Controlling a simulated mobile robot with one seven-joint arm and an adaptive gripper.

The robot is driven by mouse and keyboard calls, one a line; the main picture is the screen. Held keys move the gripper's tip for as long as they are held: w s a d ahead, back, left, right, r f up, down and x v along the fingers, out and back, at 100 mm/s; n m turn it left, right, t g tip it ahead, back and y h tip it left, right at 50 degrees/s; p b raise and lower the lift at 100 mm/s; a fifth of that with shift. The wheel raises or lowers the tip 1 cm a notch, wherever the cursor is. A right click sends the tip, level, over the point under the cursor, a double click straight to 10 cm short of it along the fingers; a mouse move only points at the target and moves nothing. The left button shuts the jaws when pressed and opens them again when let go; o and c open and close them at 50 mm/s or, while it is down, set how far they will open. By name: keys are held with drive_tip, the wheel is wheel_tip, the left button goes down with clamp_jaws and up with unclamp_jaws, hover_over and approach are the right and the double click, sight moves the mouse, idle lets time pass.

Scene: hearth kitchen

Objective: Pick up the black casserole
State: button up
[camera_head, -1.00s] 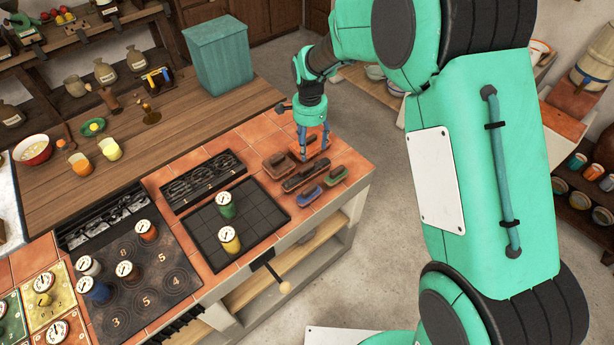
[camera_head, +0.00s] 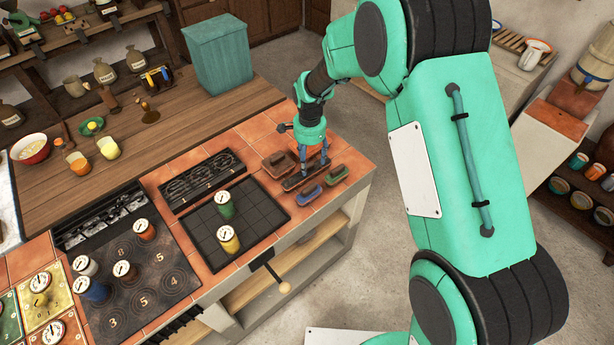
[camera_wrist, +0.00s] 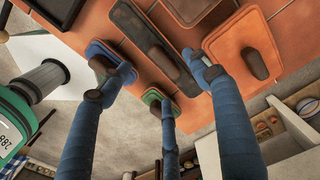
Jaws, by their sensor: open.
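The black casserole (camera_head: 291,184) is long and dark with a brown handle on top. It lies on the orange tiled counter among other lidded dishes. In the wrist view the black casserole (camera_wrist: 146,38) runs diagonally through the upper middle. My gripper (camera_head: 315,166) is over the right part of it, pointing down.
A blue dish (camera_head: 309,196) and a green dish (camera_head: 336,174) lie in front and to the right. A dark grid plate (camera_head: 240,222) with two jars is to the left. The counter's edge is close on the right.

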sight(309, 167)
idle(0.3)
drive_tip(key=shift+f+b, duration=0.75)
drive_tip(key=shift+f, duration=1.85)
drive_tip(key=c, duration=1.3)
drive_tip(key=shift+r, duration=0.2)
wheel_tip(309, 167, up, 10)
drive_tip(key=shift+f+p, duration=0.15)
drive_tip(key=shift+p, duration=0.9)
